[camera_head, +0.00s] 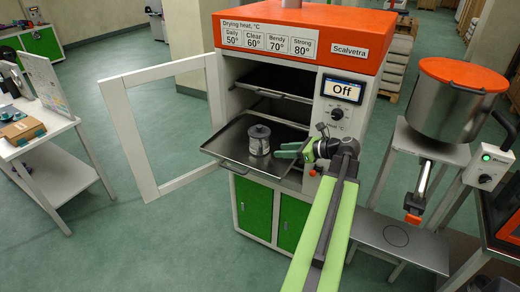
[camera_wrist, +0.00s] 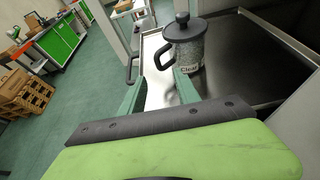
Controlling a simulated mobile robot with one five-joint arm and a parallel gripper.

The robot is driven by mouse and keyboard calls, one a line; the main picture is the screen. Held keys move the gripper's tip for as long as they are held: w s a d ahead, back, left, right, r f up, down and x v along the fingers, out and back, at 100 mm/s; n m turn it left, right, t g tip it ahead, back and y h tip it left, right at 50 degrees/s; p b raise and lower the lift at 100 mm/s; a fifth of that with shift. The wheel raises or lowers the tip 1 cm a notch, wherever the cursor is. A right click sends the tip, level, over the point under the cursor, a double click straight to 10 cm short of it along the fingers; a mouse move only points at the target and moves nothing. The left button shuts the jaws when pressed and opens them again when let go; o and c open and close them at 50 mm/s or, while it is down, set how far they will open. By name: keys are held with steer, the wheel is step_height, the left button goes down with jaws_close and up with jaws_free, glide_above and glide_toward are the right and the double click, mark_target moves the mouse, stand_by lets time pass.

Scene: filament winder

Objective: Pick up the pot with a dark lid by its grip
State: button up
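The pot (camera_head: 259,141) is a clear-grey cylinder with a dark lid and a pale label. It stands upright on a pulled-out metal tray (camera_head: 228,141) of the dryer. In the wrist view the pot (camera_wrist: 190,52) shows a lid knob, a loop-shaped grip on its left side and a label that seems to read "Clear". My gripper (camera_head: 282,150) is just right of the pot in the head view, with its green fingers apart. In the wrist view my gripper (camera_wrist: 158,78) has an empty gap between the fingers, just below the grip. The right fingertip is close to the pot; contact cannot be told.
The dryer (camera_head: 300,35) has its white-framed door (camera_head: 130,140) swung open at left and a screen (camera_head: 343,89) reading "Off". Another dark shelf (camera_head: 275,83) is above the tray. A steel hopper with an orange lid (camera_head: 463,73) stands at right, a white table (camera_head: 40,135) at left.

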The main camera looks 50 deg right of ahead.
mark_target(260, 145)
steer(key=shift+x, duration=1.55)
steer(key=b+x, duration=0.2)
steer(key=x, duration=0.3)
steer(key=shift+a+f, duration=0.1)
steer(key=shift+a, duration=0.05)
jaws_close()
